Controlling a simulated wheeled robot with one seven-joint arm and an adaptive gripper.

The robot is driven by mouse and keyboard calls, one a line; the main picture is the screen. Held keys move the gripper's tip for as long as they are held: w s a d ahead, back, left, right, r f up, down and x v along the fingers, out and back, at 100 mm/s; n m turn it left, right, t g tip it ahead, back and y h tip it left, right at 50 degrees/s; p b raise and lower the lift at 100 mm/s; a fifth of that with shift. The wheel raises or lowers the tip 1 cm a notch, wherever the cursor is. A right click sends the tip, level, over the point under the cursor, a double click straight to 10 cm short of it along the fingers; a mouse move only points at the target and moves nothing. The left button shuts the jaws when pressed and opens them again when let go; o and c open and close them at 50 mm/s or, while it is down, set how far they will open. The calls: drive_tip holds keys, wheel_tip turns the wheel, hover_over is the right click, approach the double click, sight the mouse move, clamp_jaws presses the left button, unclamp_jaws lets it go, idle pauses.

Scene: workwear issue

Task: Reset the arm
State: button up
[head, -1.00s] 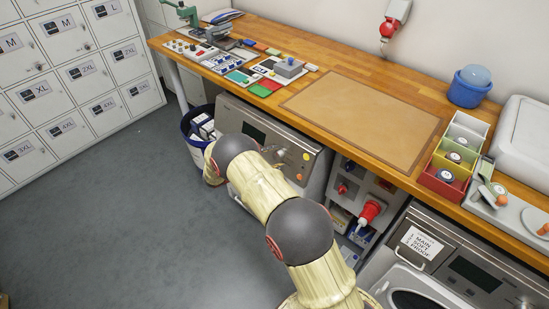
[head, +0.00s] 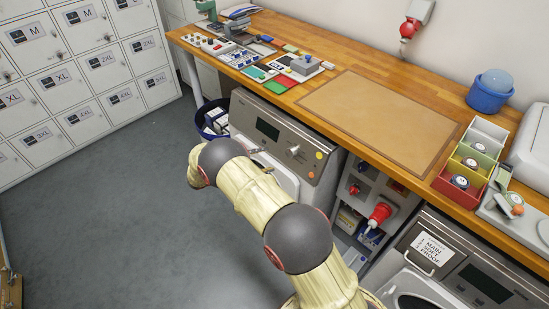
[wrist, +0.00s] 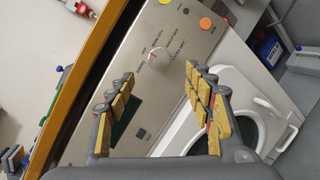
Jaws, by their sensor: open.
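My gripper (wrist: 165,95) shows in the wrist view with its two yellow-padded fingers spread apart, open and with nothing between them. Behind the fingers is the front panel of a washing machine, with a round knob (wrist: 160,58) and an orange button (wrist: 206,23). In the head view my arm reaches from the bottom edge up and left, in front of that machine (head: 268,128).
The wooden worktop (head: 285,35) runs above the machines and carries a tan mat (head: 380,118), coloured bins (head: 468,160) and a blue tub (head: 490,92). A blue bin (head: 213,117) stands under it. White lockers (head: 80,70) line the left. The grey floor (head: 110,210) is clear.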

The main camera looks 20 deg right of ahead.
drive_tip(key=shift+a+r, duration=0.1)
drive_tip(key=shift+a, duration=0.55)
drive_tip(key=s+f+n+g+y, duration=0.1)
drive_tip(key=s+f+g+y, duration=0.15)
drive_tip(key=s+f, duration=0.4)
drive_tip(key=s+a+r+m+g+y, duration=0.1)
drive_tip(key=s+a+r+y, duration=0.15)
drive_tip(key=s, duration=0.35)
drive_tip(key=s+a+r+m+t+y, duration=0.1)
drive_tip(key=s+r+m+t+y, duration=0.1)
drive_tip(key=s+r, duration=0.6)
drive_tip(key=s+a+r+m+t+y, duration=0.2)
drive_tip(key=s+r+y, duration=0.3)
drive_tip(key=s+r, duration=0.4)
drive_tip(key=s+a+r+m+t+y, duration=0.2)
drive_tip(key=s+r, duration=0.6)
drive_tip(key=r, duration=1)
drive_tip(key=shift+s+r+m+t+y, duration=0.2)
drive_tip(key=shift+r+m+t+y, duration=0.15)
drive_tip(key=shift+m+t+y, duration=0.8)
